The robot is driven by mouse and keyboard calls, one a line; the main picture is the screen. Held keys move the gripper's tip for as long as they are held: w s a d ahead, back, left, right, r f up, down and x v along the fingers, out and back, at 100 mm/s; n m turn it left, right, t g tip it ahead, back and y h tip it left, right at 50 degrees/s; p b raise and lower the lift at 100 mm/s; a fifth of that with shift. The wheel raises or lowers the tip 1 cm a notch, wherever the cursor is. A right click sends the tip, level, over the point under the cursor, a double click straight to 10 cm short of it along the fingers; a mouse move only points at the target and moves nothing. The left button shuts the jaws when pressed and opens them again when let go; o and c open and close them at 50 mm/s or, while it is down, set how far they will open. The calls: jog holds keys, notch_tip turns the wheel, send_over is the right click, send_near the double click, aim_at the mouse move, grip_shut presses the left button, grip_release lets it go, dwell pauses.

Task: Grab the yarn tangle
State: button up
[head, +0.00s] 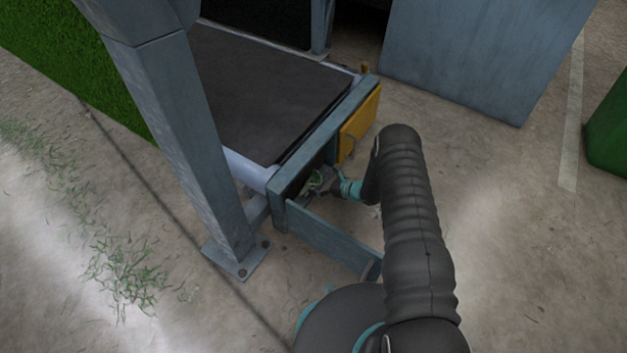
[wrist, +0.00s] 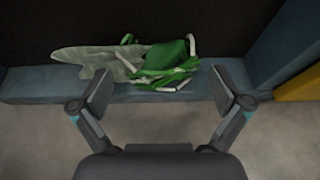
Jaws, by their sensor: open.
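The yarn tangle (wrist: 165,62) is a green bundle with pale strands in the wrist view. It lies on a blue-grey ledge, against a dark surface. A pale, flat, jagged piece (wrist: 85,67) touches its left side. My gripper (wrist: 163,92) is open, with its two fingers apart just short of the tangle, one toward each side of it. Nothing is between the pads near their tips that I can make out as held. In the head view the tangle (head: 314,181) shows small at the frame's end, and my gripper (head: 332,186) is beside it, partly hidden by the frame.
A blue-grey beam (head: 330,125) with a yellow box (head: 360,124) stands right beside my gripper. A lower bar (head: 325,240) runs below it. A steel post (head: 180,130) and a black belt (head: 265,90) are to the left.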

jog(key=shift+w+a+f, duration=0.1)
jog(key=shift+w, duration=0.05)
jog(key=c, duration=1.1)
